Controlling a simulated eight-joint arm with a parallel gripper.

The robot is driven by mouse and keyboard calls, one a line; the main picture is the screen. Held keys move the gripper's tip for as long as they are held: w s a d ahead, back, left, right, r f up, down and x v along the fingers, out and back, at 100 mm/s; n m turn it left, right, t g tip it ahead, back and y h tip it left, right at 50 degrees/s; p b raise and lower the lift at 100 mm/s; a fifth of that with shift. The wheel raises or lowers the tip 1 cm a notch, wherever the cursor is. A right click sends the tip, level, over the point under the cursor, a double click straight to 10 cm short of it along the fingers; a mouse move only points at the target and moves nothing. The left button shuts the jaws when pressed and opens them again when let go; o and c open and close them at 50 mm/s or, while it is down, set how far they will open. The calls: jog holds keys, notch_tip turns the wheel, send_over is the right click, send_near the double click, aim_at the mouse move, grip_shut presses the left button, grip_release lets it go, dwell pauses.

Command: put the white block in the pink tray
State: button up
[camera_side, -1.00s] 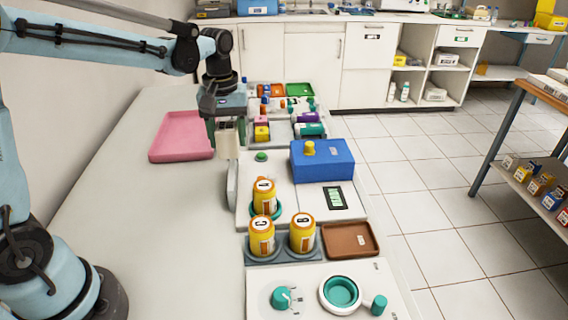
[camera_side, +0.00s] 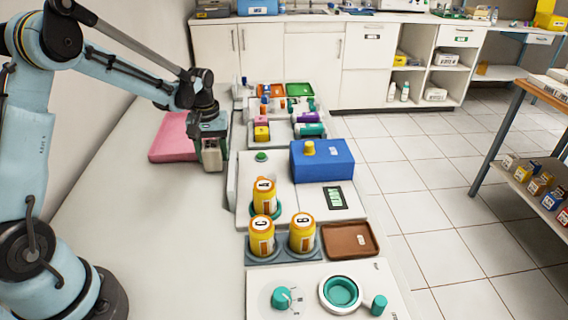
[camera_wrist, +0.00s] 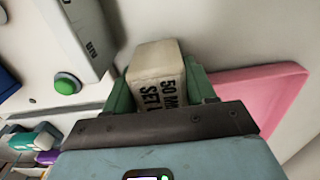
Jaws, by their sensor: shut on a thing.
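The white block (camera_wrist: 157,72) has dark printed lettering and sits between the green fingers of my gripper (camera_wrist: 160,90) in the wrist view. In the side view my gripper (camera_side: 212,155) is shut on the block (camera_side: 212,160) and stands at the right edge of the pink tray. The pink tray (camera_side: 172,138) lies on the light table at the left, partly hidden by my arm. It also shows at the right of the wrist view (camera_wrist: 270,85), beside the block. I cannot tell the gap between the block and the table.
Right of my gripper stand a white device with a green button (camera_side: 261,156) and a blue box (camera_side: 322,160). Several yellow jars (camera_side: 263,236) and a brown tray (camera_side: 350,240) are nearer the front. The table's left front area is clear.

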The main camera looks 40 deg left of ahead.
aim_at(212, 145)
jog(key=shift+f, duration=0.15)
jog(key=o, duration=1.1)
notch_tip(212, 145, up, 12)
jog(key=shift+f, duration=0.2)
jog(key=shift+s+d+r, duration=0.15)
jog(key=shift+d+r, duration=0.1)
jog(key=shift+r, duration=0.2)
jog(key=s+d+m+t, duration=0.2)
jog(key=s+d+m, duration=0.1)
jog(key=s+d, duration=0.1)
jog(key=s+d+m+t, duration=0.2)
jog(key=s+d, duration=0.2)
jog(key=d, duration=0.1)
jog(key=s+d+m+t, duration=0.2)
jog(key=s+d+m, duration=0.1)
jog(key=s+d, duration=0.1)
jog(key=shift+s+d+m+t, duration=0.15)
jog(key=shift+d+m+t, duration=0.15)
jog(key=shift+t, duration=0.1)
jog(key=shift+o, duration=0.7)
jog(key=shift+s+d+f, duration=0.2)
jog(key=shift+s, duration=0.1)
